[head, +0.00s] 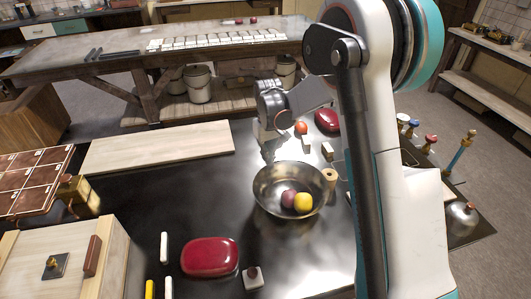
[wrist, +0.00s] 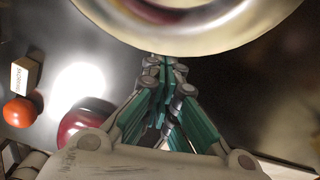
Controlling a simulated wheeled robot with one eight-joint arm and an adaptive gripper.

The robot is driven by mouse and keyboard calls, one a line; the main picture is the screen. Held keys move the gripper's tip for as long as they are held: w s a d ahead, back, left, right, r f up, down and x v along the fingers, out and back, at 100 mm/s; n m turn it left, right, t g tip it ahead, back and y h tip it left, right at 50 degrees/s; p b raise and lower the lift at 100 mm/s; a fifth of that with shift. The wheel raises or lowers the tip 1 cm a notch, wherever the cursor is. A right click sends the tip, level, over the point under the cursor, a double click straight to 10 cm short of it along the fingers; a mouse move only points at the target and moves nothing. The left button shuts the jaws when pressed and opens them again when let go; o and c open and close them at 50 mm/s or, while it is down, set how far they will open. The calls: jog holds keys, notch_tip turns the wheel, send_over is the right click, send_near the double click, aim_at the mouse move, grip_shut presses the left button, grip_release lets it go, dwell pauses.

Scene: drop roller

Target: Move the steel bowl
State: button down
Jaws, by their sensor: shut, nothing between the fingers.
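The steel bowl (head: 262,190) stands on the dark table in the head view. It holds a dark red round thing (head: 288,198) and a yellow one (head: 303,202). My gripper (head: 269,150) is at the bowl's far side, close to its rim. In the wrist view the bowl (wrist: 205,38) fills the top, with its rim curving just beyond my gripper's tips (wrist: 166,68). The fingers are together and empty. I cannot tell whether the tips touch the bowl.
An orange-red round thing (head: 301,127), small blocks (head: 327,151) and a dark red thing (head: 327,120) lie beyond the bowl. A red oval container (head: 210,257) and a small white block (head: 253,278) are nearer. A pale board (head: 158,148) lies left. Dark table around the bowl's left is clear.

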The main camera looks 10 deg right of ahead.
jog(key=shift+s, duration=0.15)
jog(key=s+d, duration=0.1)
jog(key=s, duration=0.3)
jog(key=s+d+b, duration=0.1)
jog(key=s, duration=0.9)
jog(key=shift+d+b, duration=0.3)
jog(key=shift+d, duration=0.1)
jog(key=shift+w, duration=0.2)
jog(key=shift+w+a, duration=0.1)
jog(key=shift+w, duration=0.25)
jog(key=w, duration=0.3)
jog(key=shift+a+b, duration=0.3)
jog(key=shift+b, duration=0.05)
notch_tip(320, 180, up, 10)
jog(key=p, duration=0.2)
jog(key=shift+p, duration=0.3)
